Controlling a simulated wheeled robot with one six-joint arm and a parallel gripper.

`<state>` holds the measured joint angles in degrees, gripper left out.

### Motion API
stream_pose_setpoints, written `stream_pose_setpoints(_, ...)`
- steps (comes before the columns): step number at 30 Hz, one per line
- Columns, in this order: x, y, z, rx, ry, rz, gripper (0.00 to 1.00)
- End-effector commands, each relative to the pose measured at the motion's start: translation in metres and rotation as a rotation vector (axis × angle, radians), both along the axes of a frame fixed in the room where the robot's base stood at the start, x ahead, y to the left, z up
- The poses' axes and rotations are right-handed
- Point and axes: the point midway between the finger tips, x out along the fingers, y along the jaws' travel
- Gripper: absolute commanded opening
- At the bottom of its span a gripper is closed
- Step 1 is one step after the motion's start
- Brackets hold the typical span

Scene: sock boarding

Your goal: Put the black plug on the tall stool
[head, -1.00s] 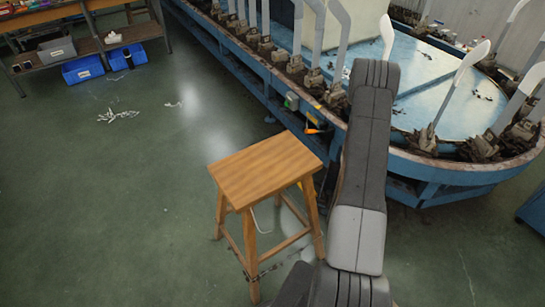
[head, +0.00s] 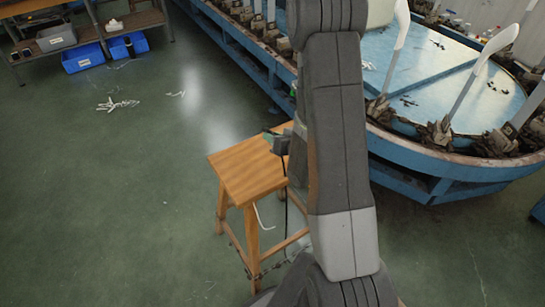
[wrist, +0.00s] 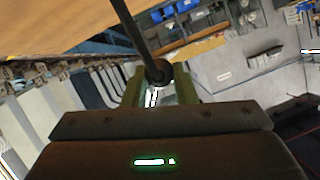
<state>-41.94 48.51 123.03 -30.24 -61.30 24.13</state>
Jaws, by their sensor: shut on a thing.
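The black plug (wrist: 158,73) is between the green fingers of my gripper (wrist: 157,88) in the wrist view, with its dark cord running up the picture. In the head view my gripper (head: 270,135) shows just left of my arm, by the far right part of the tall stool's seat. A dark cord hangs below it in front of the stool's right side. The tall wooden stool (head: 235,175) stands upright with a bare visible seat; my arm hides its right side. The seat (wrist: 60,22) also fills the wrist view's upper left. The gap between plug and seat is unclear.
A blue round-ended machine (head: 440,170) with upright pale boards stands behind and right of the stool. Blue bins (head: 82,58) and a shelf are at the far left. White scraps (head: 117,104) lie on the floor. Floor left of the stool is clear.

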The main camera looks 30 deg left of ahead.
Motion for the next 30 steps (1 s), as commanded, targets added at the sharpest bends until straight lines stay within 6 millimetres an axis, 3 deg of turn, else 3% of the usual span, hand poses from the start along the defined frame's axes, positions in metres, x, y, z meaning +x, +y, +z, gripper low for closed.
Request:
stream_pose_setpoints(6, 0.000, -0.001, -0.033, -0.002, 0.003, -0.002, 0.03)
stream_pose_setpoints(14, 0.001, -0.001, -0.049, 0.000, 0.002, -0.004, 0.03)
stream_pose_setpoints(21, 0.000, -0.001, -0.078, -0.002, 0.002, -0.004, 0.03)
stream_pose_setpoints(30, 0.001, -0.001, -0.083, 0.001, 0.000, -0.005, 0.03)
